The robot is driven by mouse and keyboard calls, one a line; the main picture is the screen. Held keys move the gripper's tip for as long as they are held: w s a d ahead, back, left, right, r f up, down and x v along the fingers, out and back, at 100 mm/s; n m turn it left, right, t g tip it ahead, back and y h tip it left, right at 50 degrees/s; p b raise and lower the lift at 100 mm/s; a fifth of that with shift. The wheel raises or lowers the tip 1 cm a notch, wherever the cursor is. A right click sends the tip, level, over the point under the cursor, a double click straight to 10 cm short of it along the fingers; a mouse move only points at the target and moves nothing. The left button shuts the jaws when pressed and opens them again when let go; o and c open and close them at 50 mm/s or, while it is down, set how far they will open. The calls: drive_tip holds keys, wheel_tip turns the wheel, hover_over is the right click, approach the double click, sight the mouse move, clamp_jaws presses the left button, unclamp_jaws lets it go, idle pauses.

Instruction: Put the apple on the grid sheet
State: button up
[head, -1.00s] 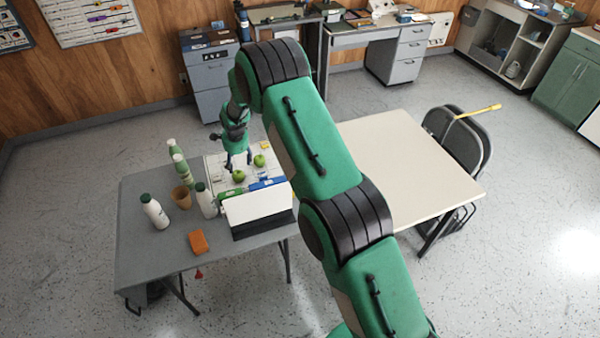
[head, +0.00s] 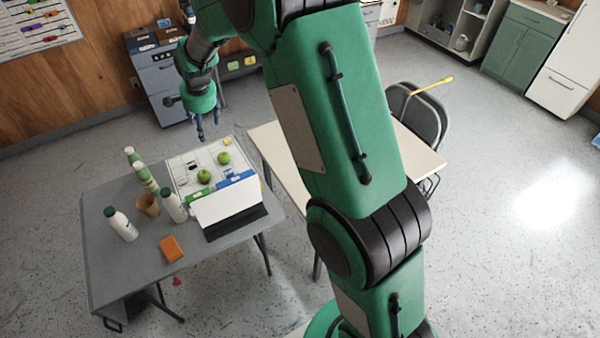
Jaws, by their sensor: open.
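Two green apples lie on the white grid sheet (head: 181,178) on the grey folding table. The farther apple (head: 224,158) is near the sheet's back right. The nearer apple (head: 204,176) is near its middle. My gripper (head: 206,136) is open and empty, fingers pointing down. It shows just beyond the sheet's back edge in the picture, apart from both apples.
A white slanted panel on a black base (head: 235,222) stands in front of the sheet, beside blue and green items. White bottles (head: 121,224), a brown cup (head: 147,205) and an orange block (head: 171,248) stand left and front. A cream table (head: 285,160) is right.

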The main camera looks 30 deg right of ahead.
drive_tip(key=s+d+r+n+t, duration=0.1)
drive_tip(key=s+d+r+n, duration=0.2)
drive_tip(key=s+r, duration=0.7)
drive_tip(key=s+d+r+n, duration=0.2)
drive_tip(key=s+r, duration=0.7)
drive_tip(key=s, duration=0.3)
drive_tip(key=s+d+n, duration=0.1)
drive_tip(key=s+n, duration=0.2)
drive_tip(key=s, duration=1)
drive_tip(key=s+d+r+n+t, duration=0.1)
drive_tip(key=s+d+n, duration=0.1)
drive_tip(key=s, duration=1.2)
drive_tip(key=shift+s+d+r+n+h, duration=0.15)
drive_tip(key=shift+s+d+n+h, duration=0.15)
drive_tip(key=shift+n, duration=0.2)
wheel_tip(320, 180, down, 6)
drive_tip(key=b, duration=0.5)
drive_tip(key=shift+r, duration=0.25)
